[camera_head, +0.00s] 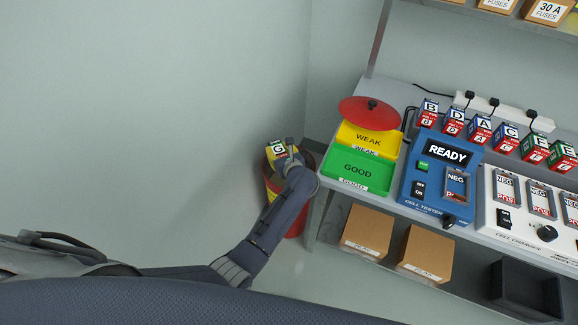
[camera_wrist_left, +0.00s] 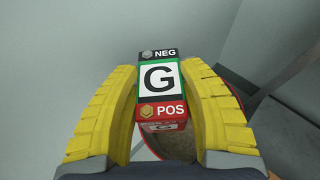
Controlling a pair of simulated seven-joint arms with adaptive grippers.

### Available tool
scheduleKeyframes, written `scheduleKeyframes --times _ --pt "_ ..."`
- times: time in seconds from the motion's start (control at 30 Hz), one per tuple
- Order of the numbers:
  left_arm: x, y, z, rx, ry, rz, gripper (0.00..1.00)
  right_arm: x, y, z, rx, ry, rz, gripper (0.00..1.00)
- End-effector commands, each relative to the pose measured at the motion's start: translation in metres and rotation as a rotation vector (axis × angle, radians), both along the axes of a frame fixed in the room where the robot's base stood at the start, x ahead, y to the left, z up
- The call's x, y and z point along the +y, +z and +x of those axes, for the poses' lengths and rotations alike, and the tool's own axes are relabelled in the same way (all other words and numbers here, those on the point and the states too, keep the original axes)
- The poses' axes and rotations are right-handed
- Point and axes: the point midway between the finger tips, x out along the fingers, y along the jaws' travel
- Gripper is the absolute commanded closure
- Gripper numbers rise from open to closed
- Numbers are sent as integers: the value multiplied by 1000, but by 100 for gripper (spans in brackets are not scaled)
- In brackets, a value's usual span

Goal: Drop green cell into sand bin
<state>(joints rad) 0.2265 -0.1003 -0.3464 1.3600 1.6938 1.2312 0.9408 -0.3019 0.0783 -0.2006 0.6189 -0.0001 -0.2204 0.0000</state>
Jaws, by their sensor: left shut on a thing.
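The green cell, marked G (camera_wrist_left: 160,78), has a black NEG end and a red POS end, and sits between the yellow fingers of my left gripper (camera_wrist_left: 160,105) in the left wrist view. In the head view the left gripper (camera_head: 287,152) is shut on the cell (camera_head: 277,149), above the red sand bin (camera_head: 297,227) on the floor beside the bench. In the left wrist view the bin's round opening, with brownish sand (camera_wrist_left: 180,146), shows below the cell. My arm hides part of the bin in the head view. The right gripper is out of view.
The bench right of the bin holds a green GOOD tray (camera_head: 343,182), a yellow WEAK tray (camera_head: 392,145), a red lid (camera_head: 369,112), a blue cell tester (camera_head: 418,214) reading READY and several lettered cells. Boxes (camera_head: 369,229) stand underneath. The wall is left of the bin.

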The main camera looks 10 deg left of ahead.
Motion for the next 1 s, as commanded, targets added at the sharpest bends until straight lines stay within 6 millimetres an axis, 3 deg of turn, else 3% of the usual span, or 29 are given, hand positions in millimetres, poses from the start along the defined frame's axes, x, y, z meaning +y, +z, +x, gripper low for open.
scheduleKeyframes --times 0.1,0.5,1.0 --pt "-10 -21 -8 0 -22 1 100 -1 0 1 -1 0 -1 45" --pt "-19 -65 -15 -3 -43 1 100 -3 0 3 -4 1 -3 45" --pt "-20 -101 -15 -3 -44 0 100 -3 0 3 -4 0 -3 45"
